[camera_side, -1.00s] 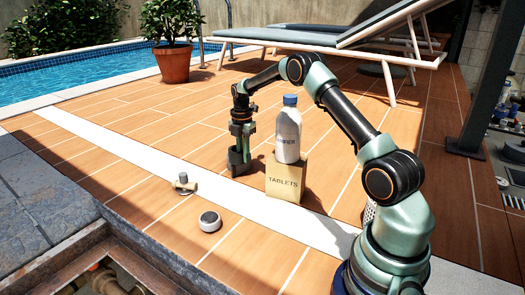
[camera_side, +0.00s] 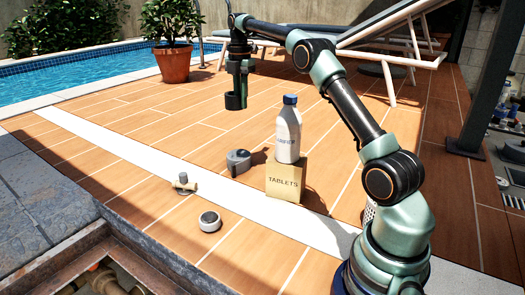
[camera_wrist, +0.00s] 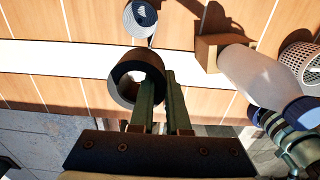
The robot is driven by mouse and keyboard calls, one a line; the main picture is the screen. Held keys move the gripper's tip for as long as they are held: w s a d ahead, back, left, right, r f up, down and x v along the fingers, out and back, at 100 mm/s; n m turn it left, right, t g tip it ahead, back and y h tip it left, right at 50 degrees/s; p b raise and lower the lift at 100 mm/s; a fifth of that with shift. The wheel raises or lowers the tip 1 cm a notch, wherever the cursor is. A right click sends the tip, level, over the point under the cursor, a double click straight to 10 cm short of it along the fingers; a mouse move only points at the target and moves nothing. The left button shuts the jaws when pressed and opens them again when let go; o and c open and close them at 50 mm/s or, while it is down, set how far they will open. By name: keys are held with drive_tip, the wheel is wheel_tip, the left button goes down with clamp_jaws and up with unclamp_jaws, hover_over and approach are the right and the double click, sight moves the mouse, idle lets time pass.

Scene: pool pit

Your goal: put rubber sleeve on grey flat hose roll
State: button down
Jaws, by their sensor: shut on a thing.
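The rubber sleeve (camera_side: 234,101) is a short black ring. My gripper (camera_side: 240,84) is shut on it and holds it well above the deck. In the wrist view the sleeve (camera_wrist: 124,82) hangs at the fingers (camera_wrist: 158,85), its round hole showing. The grey flat hose roll (camera_side: 238,162) stands on the deck below the sleeve, left of the tablets box. In the wrist view the roll (camera_wrist: 140,15) shows at the top edge, its coil seen from above and a short tail by it. The sleeve and the roll are apart.
A tan tablets box (camera_side: 286,180) with a white bottle (camera_side: 288,135) on top stands right of the roll. A small fitting (camera_side: 184,184) and a round grey puck (camera_side: 210,222) lie in front. An open pit (camera_side: 110,270) is at lower left.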

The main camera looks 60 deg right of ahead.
drive_tip(key=shift+w+d+r, duration=0.1)
drive_tip(key=shift+d+r, duration=0.2)
drive_tip(key=shift+d, duration=1.2)
approach(237, 162)
drive_tip(key=s+f, duration=0.1)
drive_tip(key=f, duration=0.1)
drive_tip(key=s+d+f, duration=0.2)
drive_tip(key=f, duration=0.1)
drive_tip(key=shift+s+d+f, duration=0.15)
drive_tip(key=shift+f, duration=0.2)
drive_tip(key=shift+f, duration=0.1)
drive_tip(key=c, duration=0.9)
unclamp_jaws()
drive_tip(key=shift+f, duration=0.1)
